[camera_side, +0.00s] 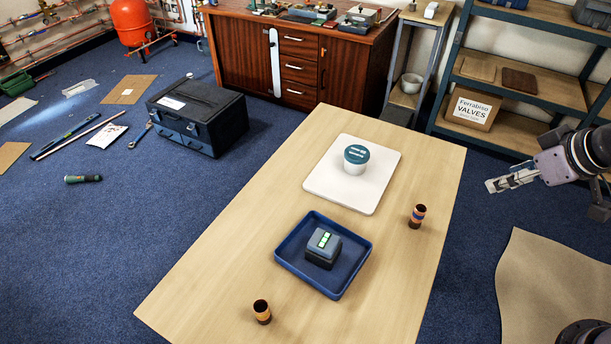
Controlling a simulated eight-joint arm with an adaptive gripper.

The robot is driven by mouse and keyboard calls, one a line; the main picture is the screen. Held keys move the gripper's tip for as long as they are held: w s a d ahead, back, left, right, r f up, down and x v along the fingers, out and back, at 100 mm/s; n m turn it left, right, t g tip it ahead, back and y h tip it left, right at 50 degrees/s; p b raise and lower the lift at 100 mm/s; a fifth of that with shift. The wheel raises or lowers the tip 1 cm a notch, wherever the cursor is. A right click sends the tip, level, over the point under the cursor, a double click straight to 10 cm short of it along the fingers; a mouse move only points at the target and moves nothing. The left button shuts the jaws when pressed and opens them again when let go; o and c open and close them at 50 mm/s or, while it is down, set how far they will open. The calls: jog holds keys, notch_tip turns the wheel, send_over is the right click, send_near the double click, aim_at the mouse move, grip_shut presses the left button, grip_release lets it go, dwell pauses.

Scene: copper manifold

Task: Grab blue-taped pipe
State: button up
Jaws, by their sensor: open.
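Two short copper pipe pieces stand upright on the wooden table. The pipe at the right edge (417,217) shows a light orange band and what looks like a bluish band below its dark open top. The pipe at the front left (262,313) shows a yellow-orange band and no blue that I can make out. My gripper (490,186) is at the right, off the table's right edge and to the right of the nearer-to-it pipe, apart from both. It is open and empty, with its fingers pointing left.
A blue tray (284,262) holding a grey and black box with green marks (323,248) lies between the pipes. A white board (323,188) with a white, teal-lidded tub (355,160) is behind it. The table (210,245) is otherwise clear. Shelving (525,85) stands at the back right.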

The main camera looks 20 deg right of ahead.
jog(key=w+a+f+n+g, duration=0.2)
jog(key=w+a+n+g, duration=0.1)
jog(key=w+n, duration=0.4)
jog(key=n+g, duration=0.3)
jog(key=n, duration=0.6)
send_over(422, 208)
jog(key=f, duration=0.7)
jog(key=shift+w+d+f, duration=0.25)
jog(key=shift+d+f, duration=0.05)
jog(key=shift+f, duration=0.6)
notch_tip(422, 208, down, 4)
jog(key=shift+f, duration=0.25)
jog(key=shift+s+a+f, duration=0.1)
jog(key=shift+a+f, duration=0.1)
jog(key=shift+f, duration=1.15)
jog(key=shift+s+a+f, duration=0.1)
jog(key=shift+a+f, duration=0.05)
jog(key=shift+f, duration=1.2)
grip_shut()
